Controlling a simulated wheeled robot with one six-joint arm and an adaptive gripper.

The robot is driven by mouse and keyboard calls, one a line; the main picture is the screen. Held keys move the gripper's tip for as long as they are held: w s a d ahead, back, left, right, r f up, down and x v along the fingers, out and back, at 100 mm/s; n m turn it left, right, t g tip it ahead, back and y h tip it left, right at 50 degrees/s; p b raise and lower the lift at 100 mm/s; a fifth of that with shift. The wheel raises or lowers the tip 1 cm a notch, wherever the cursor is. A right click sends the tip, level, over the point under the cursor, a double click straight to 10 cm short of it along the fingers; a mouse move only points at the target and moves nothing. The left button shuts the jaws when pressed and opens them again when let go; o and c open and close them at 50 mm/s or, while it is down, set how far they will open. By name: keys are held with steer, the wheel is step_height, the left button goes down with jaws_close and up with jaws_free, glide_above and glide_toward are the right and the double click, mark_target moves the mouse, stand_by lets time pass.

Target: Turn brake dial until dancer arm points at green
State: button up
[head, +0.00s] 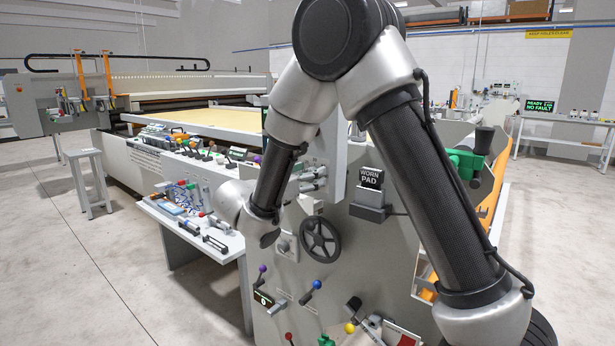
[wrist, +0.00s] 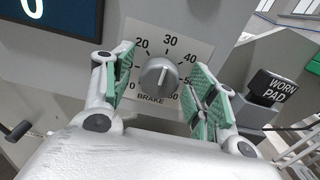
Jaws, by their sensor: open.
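The brake dial (wrist: 158,77) is a grey round knob on a white plate marked BRAKE, with numbers from 0 to 60. Its pointer looks roughly upward, near 30, but is small. My gripper (wrist: 158,88) is open, with one green-padded finger on each side of the knob. Gaps show between pads and knob, so it does not grip it. In the head view my gripper (head: 314,181) is at the grey end panel, and my arm hides the dial there. I cannot make out the dancer arm or its green mark in either view.
A box labelled WORN PAD (wrist: 269,88) stands close right of my gripper; it also shows in the head view (head: 370,190). A dark screen (wrist: 55,14) is upper left. Below are a black handwheel (head: 320,240) and several coloured levers. A tool-covered bench (head: 215,240) stands left.

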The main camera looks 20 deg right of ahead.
steer(key=c, duration=1)
steer(key=shift+c, duration=0.2)
steer(key=shift+m, duration=0.3)
steer(key=shift+d+m, duration=0.1)
steer(key=shift+m, duration=3)
steer(key=o, duration=1)
steer(key=shift+o, duration=0.2)
